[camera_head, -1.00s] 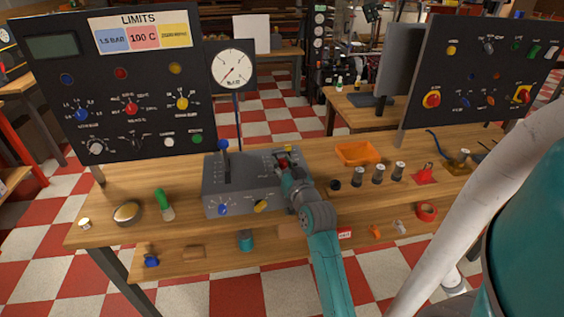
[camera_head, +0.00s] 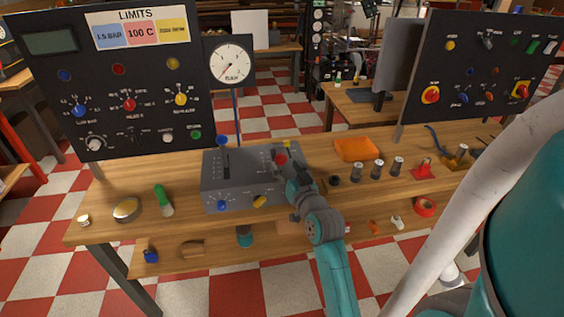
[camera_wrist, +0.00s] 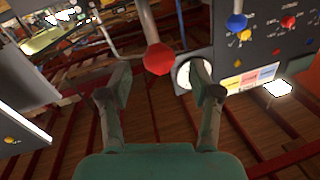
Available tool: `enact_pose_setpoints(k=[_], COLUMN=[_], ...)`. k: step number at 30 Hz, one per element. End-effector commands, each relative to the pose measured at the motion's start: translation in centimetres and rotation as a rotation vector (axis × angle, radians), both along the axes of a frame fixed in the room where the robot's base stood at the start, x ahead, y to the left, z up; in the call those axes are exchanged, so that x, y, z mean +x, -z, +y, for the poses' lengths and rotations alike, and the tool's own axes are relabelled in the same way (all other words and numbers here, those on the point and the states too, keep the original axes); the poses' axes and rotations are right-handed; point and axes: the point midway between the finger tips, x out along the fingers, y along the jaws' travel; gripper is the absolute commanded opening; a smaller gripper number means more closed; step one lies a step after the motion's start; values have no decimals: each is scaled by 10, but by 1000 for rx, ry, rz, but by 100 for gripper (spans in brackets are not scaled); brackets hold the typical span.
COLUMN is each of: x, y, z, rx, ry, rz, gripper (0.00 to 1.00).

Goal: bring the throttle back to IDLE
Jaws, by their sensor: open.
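The grey throttle box (camera_head: 238,190) stands on the bench, with a slot in its top at the left. A blue ball knob (camera_head: 222,141) shows at the box's far edge; it also seems to show in the wrist view (camera_wrist: 237,22). A red ball knob (camera_head: 281,158) on a lever rises at the box's right side. I cannot read which lever is marked throttle, nor an IDLE mark. My gripper (camera_wrist: 160,93) is open and empty. In the wrist view the red knob (camera_wrist: 158,58) appears between and beyond its fingertips; contact is not visible.
A dark LIMITS panel (camera_head: 120,85) and a round gauge (camera_head: 229,65) stand behind the box. An orange tray (camera_head: 357,149) and several small cylinders lie right of my arm. A green-handled item (camera_head: 163,200) and a round tin (camera_head: 126,210) lie left.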

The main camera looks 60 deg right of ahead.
Motion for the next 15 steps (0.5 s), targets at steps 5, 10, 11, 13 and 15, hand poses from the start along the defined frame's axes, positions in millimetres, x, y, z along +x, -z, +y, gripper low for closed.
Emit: enact_pose_setpoints(k=[5,10,11,13,15], x=[-27,-47,-49,-55,-58], y=[1,0,1,0,1], z=[21,36,38,43,46], rx=[2,2,2,2,2], ry=[2,2,2,1,1], rz=[1,0,1,0,0], gripper=[63,63,63,63,63])
